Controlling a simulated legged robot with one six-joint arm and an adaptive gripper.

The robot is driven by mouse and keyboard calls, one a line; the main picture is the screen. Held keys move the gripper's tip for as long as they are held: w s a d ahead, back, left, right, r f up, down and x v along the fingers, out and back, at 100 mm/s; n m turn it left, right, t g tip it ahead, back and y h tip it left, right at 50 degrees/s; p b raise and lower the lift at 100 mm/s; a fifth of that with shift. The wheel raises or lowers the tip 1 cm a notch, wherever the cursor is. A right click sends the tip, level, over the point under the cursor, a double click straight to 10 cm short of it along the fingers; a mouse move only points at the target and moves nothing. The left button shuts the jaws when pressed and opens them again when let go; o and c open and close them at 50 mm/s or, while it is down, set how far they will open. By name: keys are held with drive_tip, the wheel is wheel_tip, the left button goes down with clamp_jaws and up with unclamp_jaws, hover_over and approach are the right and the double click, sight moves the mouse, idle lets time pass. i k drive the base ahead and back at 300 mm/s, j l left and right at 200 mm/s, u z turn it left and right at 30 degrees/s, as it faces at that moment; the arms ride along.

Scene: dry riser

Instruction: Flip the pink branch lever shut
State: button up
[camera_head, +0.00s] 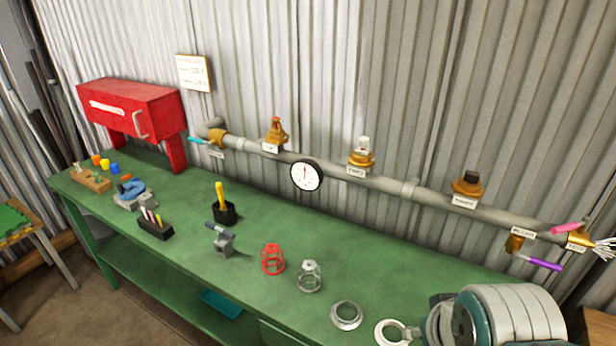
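The pink lever (567,228) is at the far right end of the grey pipe. It sits just above and left of a brass valve body (579,241) and slants slightly up to the right. White streaks (604,248) like spraying water fan out to the right of that valve, at the picture's edge. A purple lever (541,263) is just below, by another brass fitting (514,243). The small labels there are too blurred to read. My gripper is not in view.
The grey pipe (430,194) runs along the corrugated wall above the green bench (180,215). It carries a round gauge (306,175), several brass fittings and a teal lever (197,141) at left. Wire cages and rings stand on the bench.

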sight(569, 227)
drive_tip(key=j, duration=0.5)
drive_tip(key=l+z, duration=0.15)
drive_tip(key=z, duration=0.25)
drive_tip(key=l+z, duration=0.15)
drive_tip(key=z, duration=0.25)
drive_tip(key=i+l+z, duration=0.1)
drive_tip(key=z, duration=0.35)
drive_tip(key=i+l+u, duration=0.15)
drive_tip(key=l+u, duration=0.15)
drive_tip(key=l, duration=0.1)
